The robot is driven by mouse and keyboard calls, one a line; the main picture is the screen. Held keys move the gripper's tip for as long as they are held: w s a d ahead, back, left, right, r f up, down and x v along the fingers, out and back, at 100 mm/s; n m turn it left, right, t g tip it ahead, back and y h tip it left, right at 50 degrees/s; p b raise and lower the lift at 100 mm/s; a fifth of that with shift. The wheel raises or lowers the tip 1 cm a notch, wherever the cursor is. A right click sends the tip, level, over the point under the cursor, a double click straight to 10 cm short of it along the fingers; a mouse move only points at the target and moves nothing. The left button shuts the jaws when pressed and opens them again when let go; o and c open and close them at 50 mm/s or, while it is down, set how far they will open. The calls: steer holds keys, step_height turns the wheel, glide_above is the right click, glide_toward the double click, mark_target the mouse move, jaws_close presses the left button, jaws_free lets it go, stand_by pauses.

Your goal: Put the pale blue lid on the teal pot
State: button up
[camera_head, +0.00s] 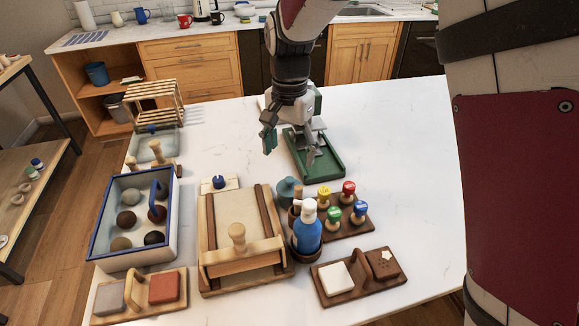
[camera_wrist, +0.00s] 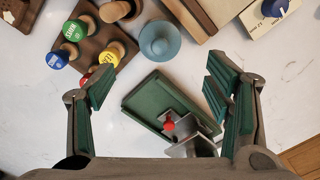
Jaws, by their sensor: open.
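A round, muted teal-blue piece with a small central knob (camera_wrist: 160,40) stands on the table in the wrist view. It also shows in the head view (camera_head: 286,188), left of the stamps and behind the blue bottle. I cannot tell whether it is a lidded pot or a lid alone, and I see no separate pale blue lid clearly. My gripper (camera_head: 288,142) is open and empty, beside and above the green tray, farther back than the teal piece.
A green tray (camera_head: 323,168) with a metal piece lies under my gripper. A blue bottle (camera_head: 307,235), a stamp rack (camera_head: 345,228), a wooden press board (camera_head: 208,230) and a blue-rimmed box (camera_head: 173,220) crowd the front. The table's right side is clear.

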steer(key=s+d+r+n+t+y, duration=0.1)
steer(key=s+d+r+n+t, duration=0.15)
steer(key=s+d+r, duration=0.9)
steer(key=s+d+r+n+t+h, duration=0.1)
steer(key=s+d+n+t, duration=0.1)
steer(key=s+d, duration=0.6)
steer(key=s+n, duration=0.1)
steer(key=s, duration=0.3)
steer(key=shift+s+d+r+t, duration=0.15)
steer(key=shift+s+d+t, duration=0.2)
steer(key=shift+s, duration=0.05)
